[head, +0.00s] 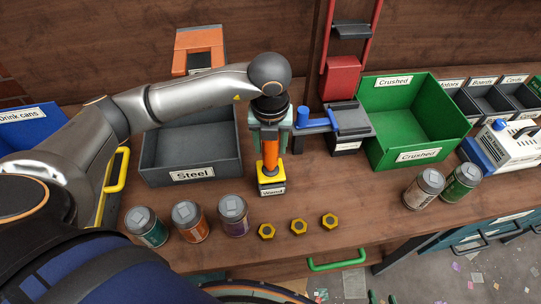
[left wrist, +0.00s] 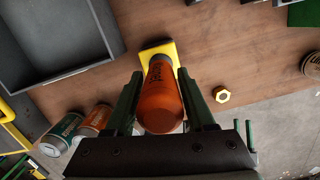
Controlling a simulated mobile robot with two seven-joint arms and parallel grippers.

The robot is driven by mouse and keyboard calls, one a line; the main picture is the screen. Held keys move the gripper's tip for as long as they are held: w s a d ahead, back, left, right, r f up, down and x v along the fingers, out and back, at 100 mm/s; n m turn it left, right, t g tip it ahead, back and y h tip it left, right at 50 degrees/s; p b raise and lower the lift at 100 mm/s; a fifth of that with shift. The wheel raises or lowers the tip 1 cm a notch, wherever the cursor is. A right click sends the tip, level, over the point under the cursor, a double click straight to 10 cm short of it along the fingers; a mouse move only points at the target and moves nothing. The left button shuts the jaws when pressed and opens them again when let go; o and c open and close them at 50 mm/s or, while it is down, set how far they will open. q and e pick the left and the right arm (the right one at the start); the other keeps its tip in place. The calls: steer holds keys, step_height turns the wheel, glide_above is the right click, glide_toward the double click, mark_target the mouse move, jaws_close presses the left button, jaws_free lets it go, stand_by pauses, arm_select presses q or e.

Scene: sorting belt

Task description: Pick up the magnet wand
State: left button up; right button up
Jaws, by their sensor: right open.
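The magnet wand has an orange handle (head: 270,153) and stands upright in a yellow and black stand (head: 271,182) labelled "Wand" on the bench. My left gripper (head: 270,140) is above the stand, with its fingers on either side of the handle. In the left wrist view the orange handle (left wrist: 160,97) lies between the two fingers. The finger faces are very close to the handle, and I cannot tell whether they touch it. The wand's lower end is hidden in the stand. My right gripper is not in view.
A grey "Steel" bin (head: 190,150) is left of the stand, and a green "Crushed" bin (head: 410,120) is to the right. Several cans (head: 187,221) and yellow nuts (head: 299,227) lie along the front. A can crusher (head: 345,125) with a blue handle is close on the right.

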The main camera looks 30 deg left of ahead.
arm_select(q)
jaws_close()
stand_by(0.4)
